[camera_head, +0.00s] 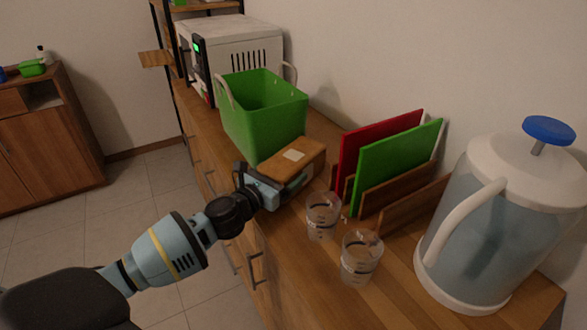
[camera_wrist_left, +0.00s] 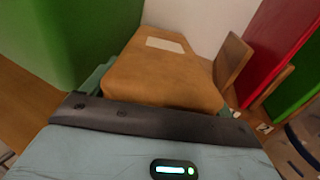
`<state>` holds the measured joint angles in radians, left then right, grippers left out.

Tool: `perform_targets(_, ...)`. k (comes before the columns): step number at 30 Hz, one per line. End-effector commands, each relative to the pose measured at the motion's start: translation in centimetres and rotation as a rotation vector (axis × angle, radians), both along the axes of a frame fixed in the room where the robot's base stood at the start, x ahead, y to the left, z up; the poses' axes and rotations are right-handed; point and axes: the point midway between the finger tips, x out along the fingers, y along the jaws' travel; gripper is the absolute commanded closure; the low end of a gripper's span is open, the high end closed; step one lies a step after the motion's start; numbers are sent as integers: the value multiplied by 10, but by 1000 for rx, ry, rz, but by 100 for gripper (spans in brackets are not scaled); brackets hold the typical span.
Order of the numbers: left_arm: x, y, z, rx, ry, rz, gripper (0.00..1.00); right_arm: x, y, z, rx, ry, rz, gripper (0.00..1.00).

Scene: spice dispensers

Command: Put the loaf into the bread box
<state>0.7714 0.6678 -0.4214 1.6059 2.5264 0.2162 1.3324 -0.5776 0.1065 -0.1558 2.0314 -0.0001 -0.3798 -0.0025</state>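The loaf (camera_head: 303,153) is a brown block with a pale label on top. My left gripper (camera_head: 285,188) has its fingers on either side of it, near the counter's front edge. In the left wrist view the loaf (camera_wrist_left: 165,80) fills the space between the fingers. Whether its underside touches the counter is hidden. A green open-topped box (camera_head: 262,124) with pale handles stands just behind the loaf; it looks like the bread box. Its green wall (camera_wrist_left: 70,40) shows close on the left of the wrist view. My right gripper is in neither view.
Two clear cups (camera_head: 361,258) stand right of my gripper. A wooden rack (camera_head: 397,192) holds a red board (camera_head: 378,143) and a green board (camera_head: 400,165). A large drink dispenser (camera_head: 495,220) stands at the right. A white microwave (camera_head: 235,47) is behind the green box.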

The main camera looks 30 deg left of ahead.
Motion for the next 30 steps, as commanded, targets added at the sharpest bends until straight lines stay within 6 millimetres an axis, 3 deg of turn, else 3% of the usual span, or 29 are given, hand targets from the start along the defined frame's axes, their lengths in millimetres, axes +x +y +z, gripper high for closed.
perform_targets(5,0,0,2,1,-3,0,52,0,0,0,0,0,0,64)
perform_targets(16,-3,0,11,2,-4,-1,52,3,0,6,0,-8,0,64)
perform_targets(30,-5,1,79,3,-7,-1,52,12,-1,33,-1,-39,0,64)
